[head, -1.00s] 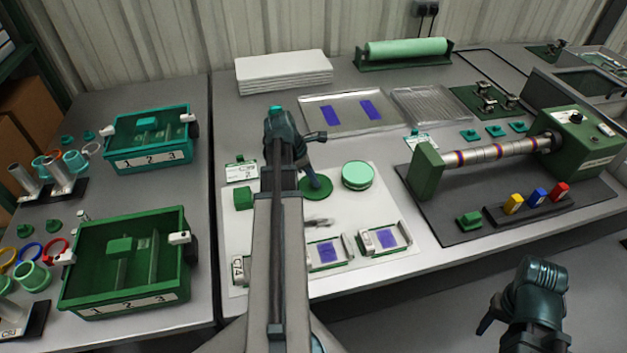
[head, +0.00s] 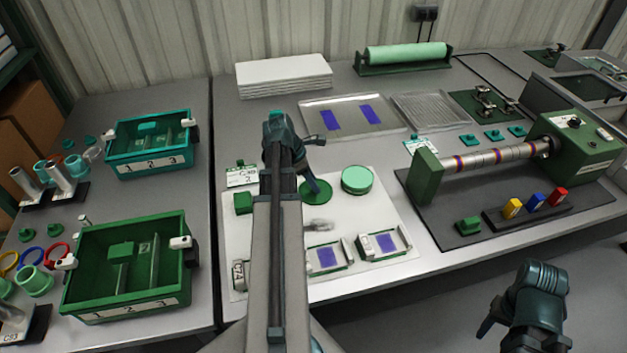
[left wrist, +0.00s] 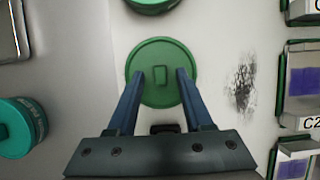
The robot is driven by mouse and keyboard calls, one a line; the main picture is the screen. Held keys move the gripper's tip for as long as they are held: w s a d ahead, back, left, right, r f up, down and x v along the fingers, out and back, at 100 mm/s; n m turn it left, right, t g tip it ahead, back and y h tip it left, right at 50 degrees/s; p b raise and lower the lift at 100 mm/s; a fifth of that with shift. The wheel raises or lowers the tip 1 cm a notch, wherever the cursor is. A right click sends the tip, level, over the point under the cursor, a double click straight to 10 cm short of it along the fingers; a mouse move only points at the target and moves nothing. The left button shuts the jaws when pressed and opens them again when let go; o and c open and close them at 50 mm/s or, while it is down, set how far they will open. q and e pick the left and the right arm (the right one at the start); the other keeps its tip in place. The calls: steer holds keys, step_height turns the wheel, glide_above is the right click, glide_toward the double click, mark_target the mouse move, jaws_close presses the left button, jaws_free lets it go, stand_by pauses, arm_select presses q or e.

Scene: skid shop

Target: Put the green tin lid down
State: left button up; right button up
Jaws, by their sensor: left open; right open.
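The green tin lid (head: 315,192) lies flat on the white mat (head: 375,212), left of a pale green round tin (head: 357,180). In the left wrist view the lid (left wrist: 160,95) is a green disc with a small raised knob at its middle. My left gripper (left wrist: 161,75) is open, its two fingers apart on either side of the knob with gaps showing. In the head view my left arm comes from the front and the left gripper (head: 312,180) is over the lid, partly hiding it. My right gripper (head: 487,328) hangs at the lower right, away from the table, holding nothing visible.
A teal canister (left wrist: 18,128) stands near the lid in the left wrist view. A grey smudge (head: 318,225) and two small frames with purple squares (head: 327,257) are in front. A green block (head: 243,202) is at the left. A roller machine (head: 425,175) stands at the right.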

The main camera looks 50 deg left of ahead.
arm_select(q)
steer(key=p+v, duration=0.9)
steer(key=v, duration=0.2)
steer(key=shift+p, duration=0.35)
steer(key=shift+s, duration=0.1)
